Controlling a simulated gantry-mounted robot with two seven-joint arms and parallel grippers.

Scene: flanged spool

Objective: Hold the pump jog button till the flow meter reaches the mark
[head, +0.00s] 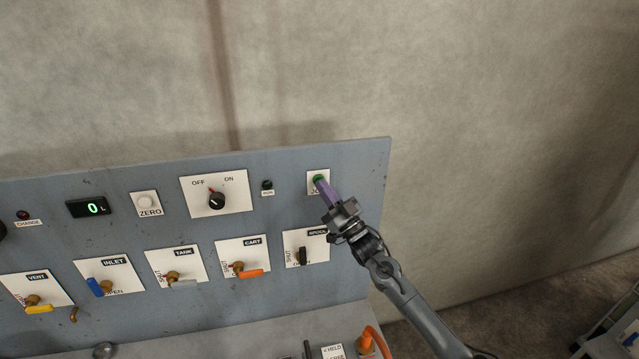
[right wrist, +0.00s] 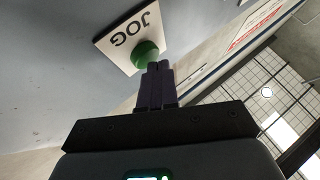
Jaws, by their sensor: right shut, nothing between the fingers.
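The green jog button (head: 318,179) sits on a white plate at the upper right of the panel. It also shows in the right wrist view (right wrist: 145,52), on the plate marked JOG. My right gripper (head: 322,186) is shut and empty, its purple fingers pointing at the button. In the right wrist view its fingertips (right wrist: 158,67) overlap the button's edge; I cannot tell whether they touch or press it. The flow meter display (head: 88,208) reads 0 L in green digits. My left gripper is not in view.
The grey panel (head: 120,235) also carries a ZERO button (head: 146,199), an OFF/ON knob (head: 217,201) with its red pointer towards OFF, and a dark lamp (head: 267,184). Below is a row of valve handles, including a blue inlet (head: 96,287) and an orange cart one (head: 250,273).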

